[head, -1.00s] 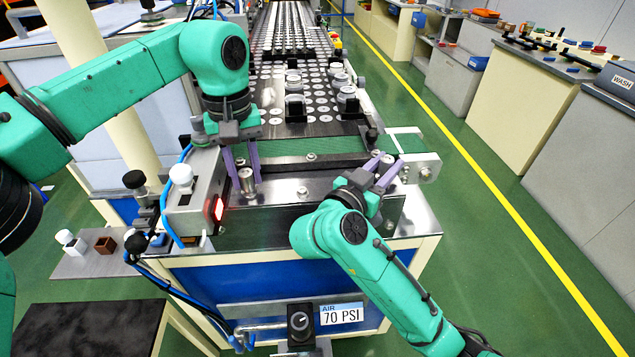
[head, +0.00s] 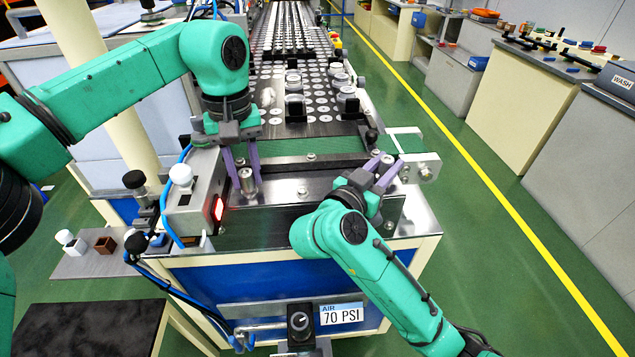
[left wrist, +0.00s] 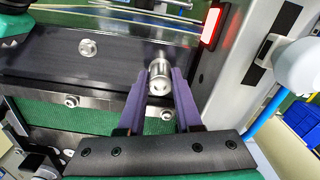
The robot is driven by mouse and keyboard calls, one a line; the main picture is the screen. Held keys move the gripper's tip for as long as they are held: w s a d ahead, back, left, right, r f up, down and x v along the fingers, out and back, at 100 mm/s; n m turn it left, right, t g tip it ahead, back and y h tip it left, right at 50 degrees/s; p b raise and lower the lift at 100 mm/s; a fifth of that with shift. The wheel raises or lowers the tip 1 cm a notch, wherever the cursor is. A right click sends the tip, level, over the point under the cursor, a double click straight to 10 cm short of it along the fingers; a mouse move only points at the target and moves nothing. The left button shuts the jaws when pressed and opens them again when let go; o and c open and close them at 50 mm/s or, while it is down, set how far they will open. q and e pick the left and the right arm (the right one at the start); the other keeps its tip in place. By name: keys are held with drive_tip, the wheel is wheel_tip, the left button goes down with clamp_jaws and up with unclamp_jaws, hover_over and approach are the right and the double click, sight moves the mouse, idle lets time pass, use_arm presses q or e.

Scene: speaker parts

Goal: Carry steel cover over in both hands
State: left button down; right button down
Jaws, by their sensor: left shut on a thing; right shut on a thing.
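The steel cover (head: 285,192) is a shiny metal panel across the near end of the conveyor, with an upright steel post toward each end. My left gripper (head: 242,180) is shut on the left post (head: 247,182). In the left wrist view the purple fingers (left wrist: 162,80) lie on both sides of this post (left wrist: 160,78), and the dark reflective cover (left wrist: 50,48) shows beside it. My right gripper (head: 380,168) is shut on the right post (head: 387,163), which its fingers partly hide. I cannot tell whether the cover is clear of the surface beneath.
A grey box with a red light (head: 219,208) stands close left of my left gripper. The conveyor (head: 312,102) runs away behind, carrying several round parts. A small side bracket (head: 425,168) is right of my right gripper. Green floor is clear at right.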

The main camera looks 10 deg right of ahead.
use_arm(q)
drive_tip(key=shift+r, duration=0.2)
idle(0.5)
